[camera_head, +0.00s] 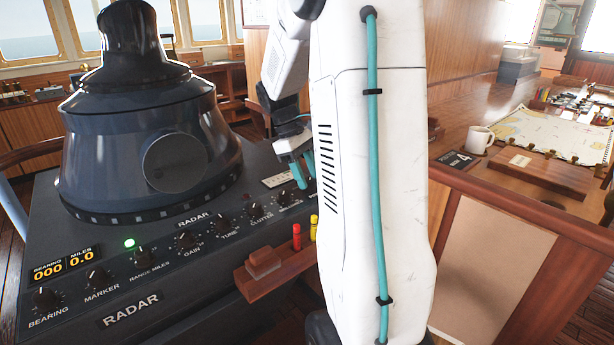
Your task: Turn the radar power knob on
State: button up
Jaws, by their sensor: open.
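The radar console (190,262) has a dark sloped panel with a row of black knobs. Readable labels run from BEARING, MARKER, RANGE MILES, GAIN and TUNE to CLUTTER. Further right, another small knob (284,198) has a label too small to read. I cannot make out a knob marked power; the panel's right end is hidden behind my white arm. My gripper (304,175), with teal fingers, is open at the panel's right end. Its tips are close above the rightmost visible knobs; I cannot tell whether they touch anything. No object shows between the fingers.
A dark radar hood (150,125) stands on the console. A green lamp (129,243) glows, and displays (64,264) read 000 and 0.0. A wooden ledge (262,280) holds red and yellow markers. A chart table with a white mug (479,140) is at right.

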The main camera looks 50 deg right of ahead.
aim_at(296, 190)
jog(key=v, duration=0.7)
dwell(0.5)
jog(key=shift+s+a+f+m, duration=0.5)
jog(key=shift+a+f+m, duration=0.3)
jog(key=shift+f+m, duration=0.15)
jog(key=s+a+t, duration=0.2)
jog(key=s+a, duration=0.3)
jog(key=a, duration=0.4)
jog(key=s+a+r+t, duration=0.1)
jog(key=s+a, duration=0.4)
jog(key=a, duration=0.5)
jog(key=s+a+t, duration=0.3)
jog(key=s+a, duration=0.2)
jog(key=a, duration=0.4)
jog(key=shift+a+r+y, duration=0.2)
jog(key=shift+r+y, duration=0.1)
jog(key=shift+s, duration=0.1)
